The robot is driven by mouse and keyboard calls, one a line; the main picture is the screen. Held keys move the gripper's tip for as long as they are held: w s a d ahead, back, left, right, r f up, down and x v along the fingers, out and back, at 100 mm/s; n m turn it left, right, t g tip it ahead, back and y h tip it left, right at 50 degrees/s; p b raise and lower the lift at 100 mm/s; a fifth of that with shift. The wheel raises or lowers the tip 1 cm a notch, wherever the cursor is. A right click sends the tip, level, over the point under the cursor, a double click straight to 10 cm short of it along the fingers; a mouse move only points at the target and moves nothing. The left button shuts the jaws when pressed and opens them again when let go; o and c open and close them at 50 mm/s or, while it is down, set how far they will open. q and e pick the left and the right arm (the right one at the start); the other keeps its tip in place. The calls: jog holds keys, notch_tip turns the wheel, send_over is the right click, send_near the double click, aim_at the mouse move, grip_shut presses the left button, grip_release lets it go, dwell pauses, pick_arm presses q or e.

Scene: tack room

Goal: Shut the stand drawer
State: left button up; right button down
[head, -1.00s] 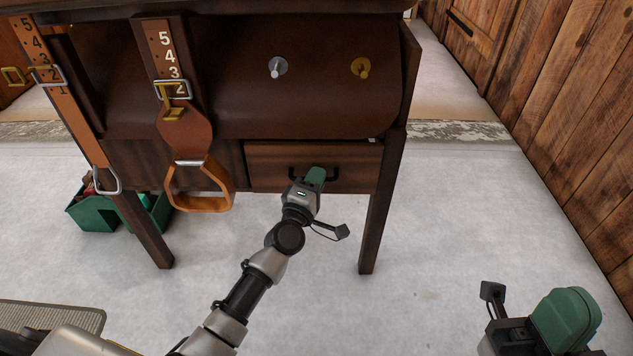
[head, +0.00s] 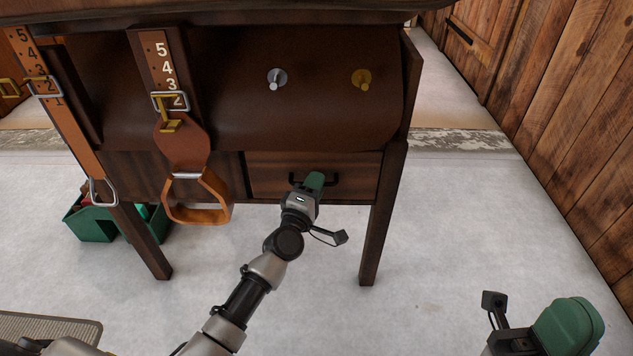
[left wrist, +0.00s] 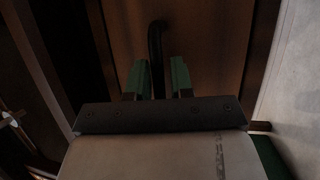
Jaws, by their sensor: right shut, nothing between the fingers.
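The stand drawer (head: 264,175) is at the lower right of the dark wooden stand. Its front looks about level with the frame around it; I cannot tell if a small gap is left. Its black handle (head: 332,182) is partly hidden by my left gripper (head: 314,181). My right gripper (head: 568,325) is shut and empty over the floor at the lower right.
A stirrup (head: 200,215) on a numbered strap hangs left of the drawer. A silver peg (head: 275,80) and a brass peg (head: 362,80) stick out above it. A green box (head: 92,228) stands under the stand's left side. A plank wall (head: 570,110) is at right.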

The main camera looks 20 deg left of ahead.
pick_arm(q)
jog(key=p+v, duration=0.1)
jog(key=v, duration=0.9)
jog(key=shift+s, duration=0.2)
jog(key=shift+r, duration=0.1)
